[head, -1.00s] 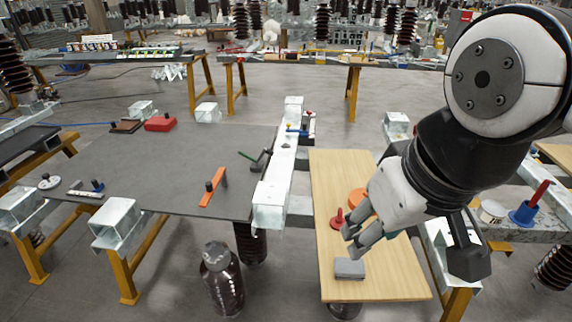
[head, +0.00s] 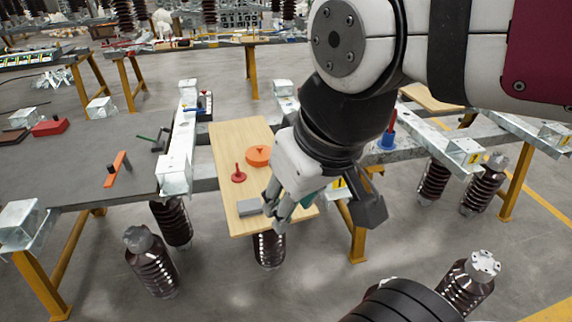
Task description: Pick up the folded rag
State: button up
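A small grey folded piece, which looks like the folded rag (head: 248,207), lies flat near the front edge of the light wooden board (head: 235,150) in the head view. A teal thing (head: 313,197) shows partly behind my gripper, mostly hidden.
A red-handled piece (head: 238,174) and an orange round piece (head: 257,155) stand on the board behind the rag. Left is a grey table (head: 80,150) with an orange bar (head: 115,170). A metal beam (head: 180,140) runs between. Brown insulators (head: 152,265) stand in front.

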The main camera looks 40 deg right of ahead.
aim_at(249, 207)
jog(key=j+z, duration=0.1)
jog(key=z, duration=1.45)
jog(key=i+j+z, duration=0.15)
jog(key=j, duration=0.2)
jog(key=i+j+z, duration=0.15)
jog(key=k+j, duration=0.2)
jog(key=k, duration=0.25)
jog(key=k+j, duration=0.25)
jog(key=k, duration=0.2)
jog(key=k+j, duration=0.2)
jog(key=k, duration=0.25)
jog(key=k+j, duration=0.2)
jog(key=k, duration=0.25)
